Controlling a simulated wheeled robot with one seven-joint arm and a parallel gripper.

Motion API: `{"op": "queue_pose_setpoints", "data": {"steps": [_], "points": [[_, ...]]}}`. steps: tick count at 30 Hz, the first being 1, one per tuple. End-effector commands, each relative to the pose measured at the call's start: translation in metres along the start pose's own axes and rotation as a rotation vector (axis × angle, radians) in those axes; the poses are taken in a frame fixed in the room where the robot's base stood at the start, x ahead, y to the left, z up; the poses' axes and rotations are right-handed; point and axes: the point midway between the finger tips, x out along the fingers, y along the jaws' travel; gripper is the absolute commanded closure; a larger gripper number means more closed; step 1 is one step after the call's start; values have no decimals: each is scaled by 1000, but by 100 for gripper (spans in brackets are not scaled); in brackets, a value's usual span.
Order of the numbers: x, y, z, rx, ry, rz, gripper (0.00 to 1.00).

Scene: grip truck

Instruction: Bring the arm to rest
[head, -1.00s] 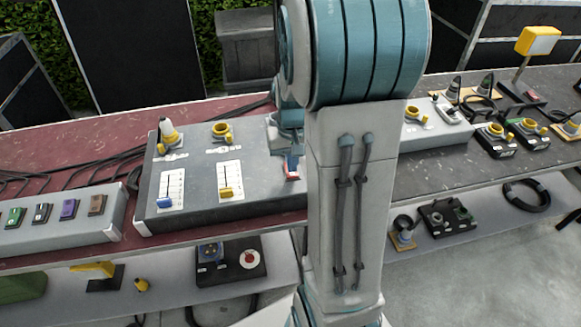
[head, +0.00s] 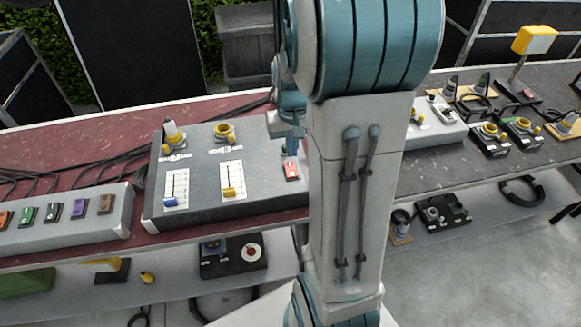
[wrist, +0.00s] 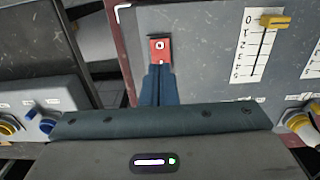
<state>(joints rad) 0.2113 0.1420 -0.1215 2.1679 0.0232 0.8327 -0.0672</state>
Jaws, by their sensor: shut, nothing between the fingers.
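My gripper (head: 290,150) is shut and empty, its blue fingers held together. It hangs above the right part of the grey control box (head: 238,204), partly behind my arm in the head view. In the wrist view the fingertips (wrist: 158,70) point at a red switch (wrist: 160,50) with a white mark on it. The switch also shows in the head view (head: 292,171), just below the fingers, and a gap appears to lie between them. My arm stands upright across the middle of the head view and hides part of the tables.
The box also carries a blue slider (head: 170,202), a yellow slider (head: 229,192) and two yellow-ringed sockets. A switch strip (head: 75,222) lies to the left. A second grey box (head: 440,133) stands on the dark table at right. A lower shelf holds more devices.

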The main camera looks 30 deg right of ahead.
Motion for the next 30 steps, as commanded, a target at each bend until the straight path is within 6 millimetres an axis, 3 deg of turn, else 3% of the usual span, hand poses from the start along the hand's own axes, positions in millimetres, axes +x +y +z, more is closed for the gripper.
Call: {"op": "queue_pose_setpoints", "data": {"steps": [8, 14, 21, 30], "points": [[0, 0, 0, -1, 1, 0, 100], [-22, -17, 16, -38, 44, -9, 100], [-66, -52, 68, -140, 151, -28, 100], [-94, -76, 134, -251, 271, -39, 100]]}}
